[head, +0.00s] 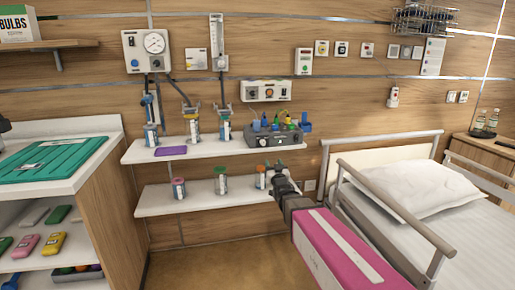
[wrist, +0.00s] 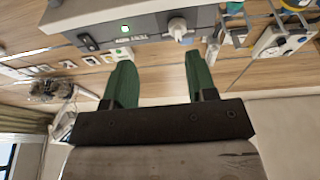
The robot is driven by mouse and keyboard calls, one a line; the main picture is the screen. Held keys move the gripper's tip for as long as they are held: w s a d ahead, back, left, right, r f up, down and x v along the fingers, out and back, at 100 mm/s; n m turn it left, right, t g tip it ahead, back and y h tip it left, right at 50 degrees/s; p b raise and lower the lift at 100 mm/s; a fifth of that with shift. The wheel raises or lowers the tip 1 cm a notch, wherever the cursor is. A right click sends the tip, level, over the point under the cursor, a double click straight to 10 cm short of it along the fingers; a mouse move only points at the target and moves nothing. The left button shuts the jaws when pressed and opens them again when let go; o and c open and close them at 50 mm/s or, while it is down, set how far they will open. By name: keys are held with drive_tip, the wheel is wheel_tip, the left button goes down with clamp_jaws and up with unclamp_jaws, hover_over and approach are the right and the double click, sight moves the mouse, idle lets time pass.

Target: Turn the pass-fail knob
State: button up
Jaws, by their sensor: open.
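A dark grey test box (head: 262,142) with several coloured plugs on top stands at the right end of the upper wall shelf. In the wrist view, its front panel (wrist: 150,40) carries a pale knob (wrist: 177,28), a lit green lamp (wrist: 125,28) and a dark switch (wrist: 88,42). The knob's lettering is too small to read, so I cannot confirm that it is the pass-fail knob. My gripper (wrist: 160,78) has green fingers, spread apart with nothing between them. The knob lies beyond the fingertips, apart from them. In the head view my gripper (head: 277,167) is just below the box.
The upper shelf (head: 215,151) and lower shelf (head: 205,200) hold several jars close by. A bed with a raised side rail (head: 395,215) stands at the right. A cabinet with a green tray (head: 55,158) stands at the left. Brown floor shows between them.

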sight(264, 144)
drive_tip(key=shift+t+y, duration=0.6)
drive_tip(key=x, duration=0.3)
drive_tip(key=s+a+r+x, duration=0.1)
drive_tip(key=x, duration=0.7)
drive_tip(key=shift+a+r, duration=0.4)
drive_tip(key=c, duration=0.8)
